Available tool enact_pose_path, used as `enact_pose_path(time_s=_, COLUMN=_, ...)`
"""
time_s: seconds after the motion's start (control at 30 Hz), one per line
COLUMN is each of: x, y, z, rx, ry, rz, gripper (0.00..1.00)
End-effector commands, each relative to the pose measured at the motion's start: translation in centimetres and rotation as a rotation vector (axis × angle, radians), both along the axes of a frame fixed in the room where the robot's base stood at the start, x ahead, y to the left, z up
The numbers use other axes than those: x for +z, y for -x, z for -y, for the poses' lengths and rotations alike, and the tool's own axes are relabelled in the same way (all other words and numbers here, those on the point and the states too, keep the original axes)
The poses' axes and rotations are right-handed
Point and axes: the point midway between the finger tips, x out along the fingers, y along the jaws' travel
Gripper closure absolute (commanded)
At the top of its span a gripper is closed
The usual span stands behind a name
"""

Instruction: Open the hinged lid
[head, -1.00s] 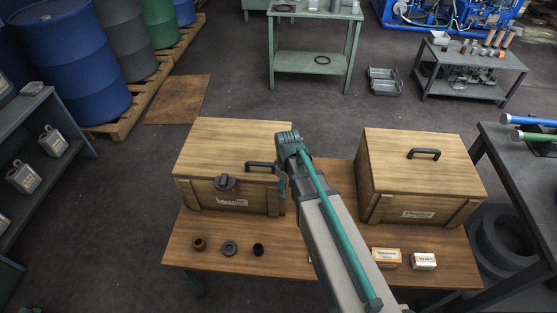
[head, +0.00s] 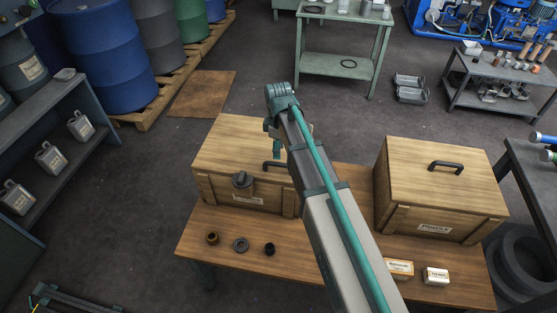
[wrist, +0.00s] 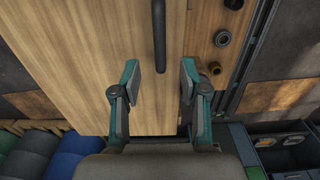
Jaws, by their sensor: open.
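Two wooden crates with flat lids stand on a wooden table: a left crate (head: 235,150) and a right crate (head: 440,180). Each lid has a dark bar handle. The handle (wrist: 160,35) lies ahead, roughly in line with the gap. The left lid looks shut.
A brass bushing (head: 212,238), a grey ring (head: 240,244) and a black bushing (head: 269,249) lie before the left crate. Two small boxes (head: 399,268) (head: 436,275) lie before the right one. A shelf with canisters (head: 51,158) stands left.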

Motion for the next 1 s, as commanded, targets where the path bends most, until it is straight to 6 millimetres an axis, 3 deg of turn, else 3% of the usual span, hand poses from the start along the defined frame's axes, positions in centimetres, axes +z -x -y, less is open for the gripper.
enact_pose_path(time_s=0.4, x=-5.7, y=0.0, z=0.0, rx=-0.002, ry=0.001, rz=-0.001, gripper=0.56)
enact_pose_path(time_s=0.87, x=-6.8, y=0.0, z=0.0, rx=-0.002, ry=0.000, rz=0.001, gripper=0.56)
enact_pose_path(time_s=1.0, x=-6.8, y=0.0, z=0.0, rx=-0.002, ry=0.000, rz=0.001, gripper=0.76)
